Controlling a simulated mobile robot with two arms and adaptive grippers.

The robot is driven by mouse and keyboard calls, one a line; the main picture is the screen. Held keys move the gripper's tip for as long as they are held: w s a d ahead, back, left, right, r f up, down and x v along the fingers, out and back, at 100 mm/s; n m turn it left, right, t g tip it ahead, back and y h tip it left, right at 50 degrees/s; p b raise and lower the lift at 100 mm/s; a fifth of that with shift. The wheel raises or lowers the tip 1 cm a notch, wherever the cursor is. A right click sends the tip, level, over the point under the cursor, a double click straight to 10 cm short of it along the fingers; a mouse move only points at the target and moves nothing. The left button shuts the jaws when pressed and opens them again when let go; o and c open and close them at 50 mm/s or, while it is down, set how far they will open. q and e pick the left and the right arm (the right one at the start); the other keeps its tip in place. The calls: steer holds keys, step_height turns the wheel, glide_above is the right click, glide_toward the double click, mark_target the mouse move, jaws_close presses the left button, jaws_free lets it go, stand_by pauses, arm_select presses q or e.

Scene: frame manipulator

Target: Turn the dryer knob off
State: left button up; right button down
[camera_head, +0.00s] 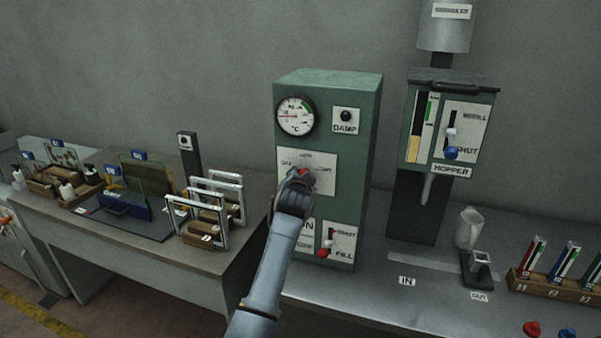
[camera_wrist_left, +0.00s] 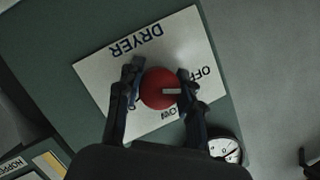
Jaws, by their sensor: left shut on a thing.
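The red dryer knob (camera_wrist_left: 152,92) sits on a pale plate (camera_wrist_left: 110,68) lettered DRYER, with OFF and another partly hidden word near the knob. Its white pointer faces right in the left wrist view, just below the OFF lettering; I cannot tell if it is exactly at OFF. In the head view the plate (camera_head: 325,161) is on the green cabinet's front, and the knob is mostly hidden. My left gripper (camera_wrist_left: 160,84) is shut on the knob, one finger on each side; it also shows in the head view (camera_head: 301,180). My right gripper is out of view.
The green cabinet (camera_head: 365,110) also carries a round gauge (camera_head: 296,116), a damp lamp (camera_head: 346,115) and a shut/fill lever (camera_head: 327,243). A hopper (camera_head: 455,85) stands to the right. A bench with frames (camera_head: 200,207) is to the left.

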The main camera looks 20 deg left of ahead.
arm_select(q)
steer(key=shift+n+p, duration=0.35)
steer(key=shift+n, duration=0.05)
steer(key=shift+f, duration=0.15)
steer(key=o, duration=1.2)
steer(key=v, duration=1.2)
steer(key=shift+a, duration=0.15)
